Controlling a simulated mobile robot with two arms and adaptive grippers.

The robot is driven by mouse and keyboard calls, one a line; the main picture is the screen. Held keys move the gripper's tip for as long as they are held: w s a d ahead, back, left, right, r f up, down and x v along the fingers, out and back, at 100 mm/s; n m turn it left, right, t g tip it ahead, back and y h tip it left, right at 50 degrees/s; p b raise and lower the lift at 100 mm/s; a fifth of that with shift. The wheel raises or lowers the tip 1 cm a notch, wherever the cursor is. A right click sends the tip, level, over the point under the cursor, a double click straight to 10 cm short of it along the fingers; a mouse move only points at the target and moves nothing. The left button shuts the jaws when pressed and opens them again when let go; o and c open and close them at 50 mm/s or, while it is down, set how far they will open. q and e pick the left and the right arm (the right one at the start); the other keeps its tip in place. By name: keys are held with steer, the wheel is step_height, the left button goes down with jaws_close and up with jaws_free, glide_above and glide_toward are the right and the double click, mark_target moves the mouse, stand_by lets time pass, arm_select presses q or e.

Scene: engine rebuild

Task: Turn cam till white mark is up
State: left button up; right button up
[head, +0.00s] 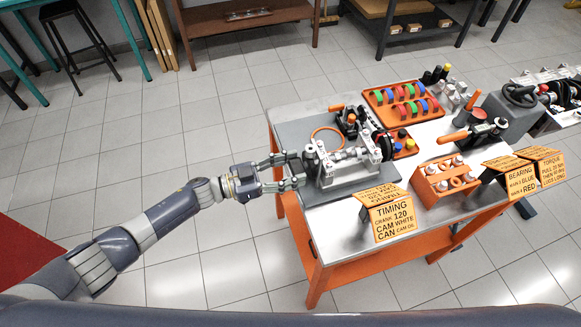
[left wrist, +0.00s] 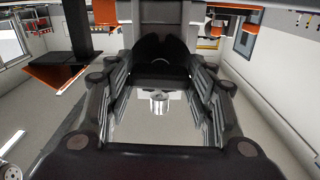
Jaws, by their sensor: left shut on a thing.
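The grey metal engine block (head: 350,172) stands on a dark mat near the table's left edge. My left gripper (head: 297,170) reaches in from the left, its two fingers around the left end of the block. No white mark can be made out on the cam in either view; the fingers partly hide that end. My right gripper is not in view.
An orange timing sign (head: 393,217) stands just in front of the block. Floor left of the table is clear.

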arm_select(q)
steer(key=shift+n, duration=0.3)
steer(key=o, duration=1.1)
steer(key=shift+c, duration=0.2)
steer(key=v, duration=1.2)
